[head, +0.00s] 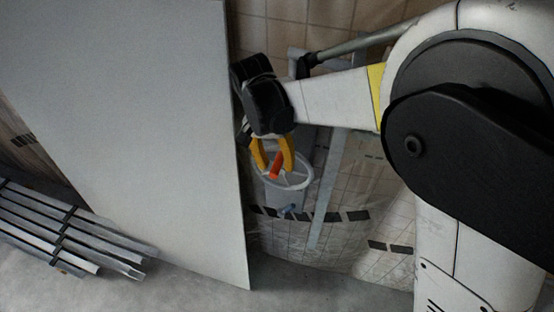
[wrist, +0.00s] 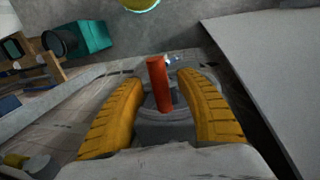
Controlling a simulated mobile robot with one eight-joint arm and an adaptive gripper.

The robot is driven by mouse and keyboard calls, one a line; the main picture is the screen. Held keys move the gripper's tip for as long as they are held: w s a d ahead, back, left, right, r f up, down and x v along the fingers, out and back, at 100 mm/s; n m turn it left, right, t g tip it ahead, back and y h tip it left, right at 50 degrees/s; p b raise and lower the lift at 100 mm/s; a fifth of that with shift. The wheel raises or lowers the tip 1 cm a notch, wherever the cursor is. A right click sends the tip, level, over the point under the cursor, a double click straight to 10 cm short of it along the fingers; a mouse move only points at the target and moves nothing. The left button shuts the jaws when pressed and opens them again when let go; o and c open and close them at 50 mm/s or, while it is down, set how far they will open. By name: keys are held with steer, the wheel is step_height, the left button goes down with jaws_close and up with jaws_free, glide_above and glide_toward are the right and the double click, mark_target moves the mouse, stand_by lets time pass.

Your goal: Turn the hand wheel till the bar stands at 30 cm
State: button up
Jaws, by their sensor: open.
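The hand wheel (head: 308,180) is a pale grey ring with spokes, mounted low on a grey lift mast (head: 297,60) against the tiled wall. An orange-red handle (head: 275,168) stands up from its rim. My gripper (head: 272,165) has yellow fingers on either side of the handle. In the wrist view the red handle (wrist: 159,85) stands between the two open fingers (wrist: 168,78), with a gap visible on each side. The bar and any height scale cannot be made out clearly.
A large pale panel (head: 140,120) stands just left of my gripper and also fills the right of the wrist view (wrist: 270,70). Metal profiles (head: 70,235) lie on the floor at left. A teal box (wrist: 92,38) and a yellow round thing (wrist: 139,4) show in the wrist view.

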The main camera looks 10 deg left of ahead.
jaws_close()
steer(key=shift+d, duration=0.1)
steer(key=d+y+b, duration=0.2)
steer(key=y, duration=0.1)
steer(key=d+y+b, duration=0.1)
steer(key=shift+s+d+f+y, duration=0.2)
steer(key=shift+f+y, duration=0.1)
steer(key=shift+y, duration=0.1)
